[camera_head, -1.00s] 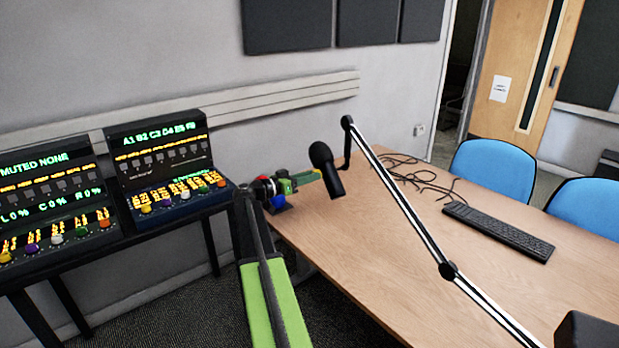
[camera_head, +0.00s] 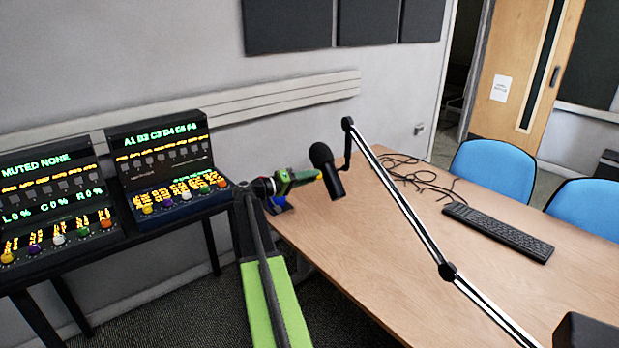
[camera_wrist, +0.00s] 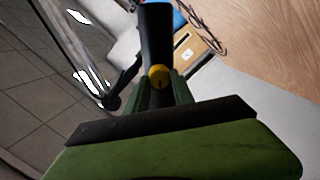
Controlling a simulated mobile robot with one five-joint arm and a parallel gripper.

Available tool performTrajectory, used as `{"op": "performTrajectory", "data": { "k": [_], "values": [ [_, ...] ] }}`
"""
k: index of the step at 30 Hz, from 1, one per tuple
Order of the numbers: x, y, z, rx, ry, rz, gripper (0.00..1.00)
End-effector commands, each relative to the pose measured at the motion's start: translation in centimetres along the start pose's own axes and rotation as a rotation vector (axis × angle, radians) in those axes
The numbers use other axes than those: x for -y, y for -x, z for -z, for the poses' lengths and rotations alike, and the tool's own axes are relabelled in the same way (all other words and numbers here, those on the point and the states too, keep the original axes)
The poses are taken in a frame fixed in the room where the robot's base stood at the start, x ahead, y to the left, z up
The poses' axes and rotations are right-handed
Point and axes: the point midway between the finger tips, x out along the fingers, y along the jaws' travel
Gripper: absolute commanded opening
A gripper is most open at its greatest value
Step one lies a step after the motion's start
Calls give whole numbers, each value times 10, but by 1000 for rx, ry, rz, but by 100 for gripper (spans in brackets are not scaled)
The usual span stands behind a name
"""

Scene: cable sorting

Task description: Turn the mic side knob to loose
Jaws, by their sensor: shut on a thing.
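The black microphone (camera_head: 323,165) hangs tilted from the end of its boom arm (camera_head: 400,195) above the table. In the wrist view the dark mic body (camera_wrist: 156,35) rises upright in the picture. Its yellow side knob (camera_wrist: 158,77) faces my wrist camera. My gripper (camera_head: 318,175) reaches the mic from the left. In the wrist view its two green fingers (camera_wrist: 159,86) stand on either side of the knob, shut on it. The fingers partly hide the knob's edges, and I cannot read any mark on it.
The wooden table (camera_head: 420,260) carries a black keyboard (camera_head: 498,232) and loose dark cables (camera_head: 410,170). Two lit consoles (camera_head: 165,165) stand on a dark stand at the left. Two blue chairs (camera_head: 493,170) are behind the table.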

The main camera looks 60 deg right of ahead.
Motion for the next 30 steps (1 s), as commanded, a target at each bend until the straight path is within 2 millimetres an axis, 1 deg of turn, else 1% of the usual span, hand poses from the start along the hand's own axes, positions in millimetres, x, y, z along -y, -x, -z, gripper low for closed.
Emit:
{"op": "performTrajectory", "data": {
  "k": [9,18,24,30],
  "values": [
    [1,0,1,15,298,5,0],
    [2,0,0,29,556,8,0],
    [2,0,0,35,682,9,0],
    [2,0,0,39,760,10,0]
  ]
}}
